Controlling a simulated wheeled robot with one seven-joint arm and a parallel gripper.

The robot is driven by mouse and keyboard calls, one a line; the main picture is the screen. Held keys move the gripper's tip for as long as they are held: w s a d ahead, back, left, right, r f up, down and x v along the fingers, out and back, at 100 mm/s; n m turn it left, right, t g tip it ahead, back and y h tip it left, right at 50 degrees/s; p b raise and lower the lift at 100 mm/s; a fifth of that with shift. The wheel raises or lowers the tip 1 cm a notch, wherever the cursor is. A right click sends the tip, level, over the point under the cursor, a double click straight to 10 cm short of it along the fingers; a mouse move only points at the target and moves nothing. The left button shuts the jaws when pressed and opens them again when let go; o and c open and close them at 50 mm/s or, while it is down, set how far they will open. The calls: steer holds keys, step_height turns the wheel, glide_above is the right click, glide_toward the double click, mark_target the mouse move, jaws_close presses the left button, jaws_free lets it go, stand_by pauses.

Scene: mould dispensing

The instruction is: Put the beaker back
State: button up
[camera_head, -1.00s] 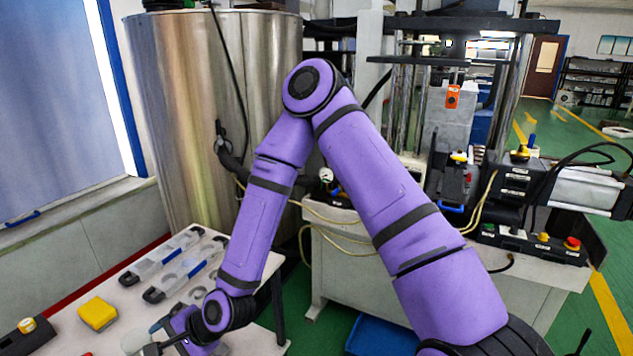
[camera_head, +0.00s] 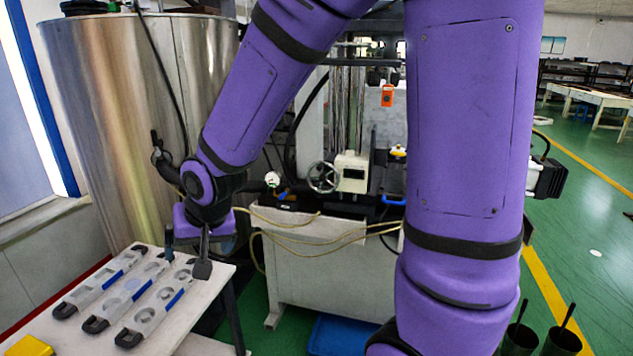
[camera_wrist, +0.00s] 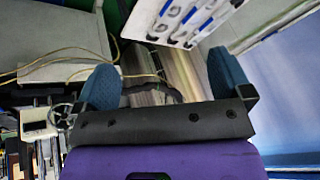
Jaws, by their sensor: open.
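My gripper (camera_head: 187,256) is open and empty above the far end of the white table in the head view. Its two blue-grey fingers stand wide apart in the wrist view (camera_wrist: 163,82), with nothing between them. I cannot make out a beaker with certainty in the current views. Two dark green cup-like containers, one at the left (camera_head: 519,340) and one at the right (camera_head: 562,343), show at the lower right edge, with sticks or handles rising from them. I cannot tell whether either is the beaker.
Several moulds (camera_head: 148,309) with dark ends lie on the white table (camera_head: 187,318). A yellow block (camera_head: 30,346) is at its near left. A large steel tank (camera_head: 140,120) stands close behind my gripper. A machine bench (camera_head: 320,285) and a blue bin (camera_head: 345,337) are to the right.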

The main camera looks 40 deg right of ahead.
steer(key=s+d+r+n, duration=0.1)
steer(key=s+d+r, duration=0.4)
steer(key=s+r, duration=0.3)
steer(key=s+d+r+n+h, duration=0.1)
steer(key=s+d+r+n, duration=0.1)
steer(key=s+d+r, duration=0.4)
steer(key=s+r, duration=0.1)
steer(key=s, duration=0.4)
steer(key=shift+s+d+r, duration=0.25)
steer(key=shift+s+r, duration=0.15)
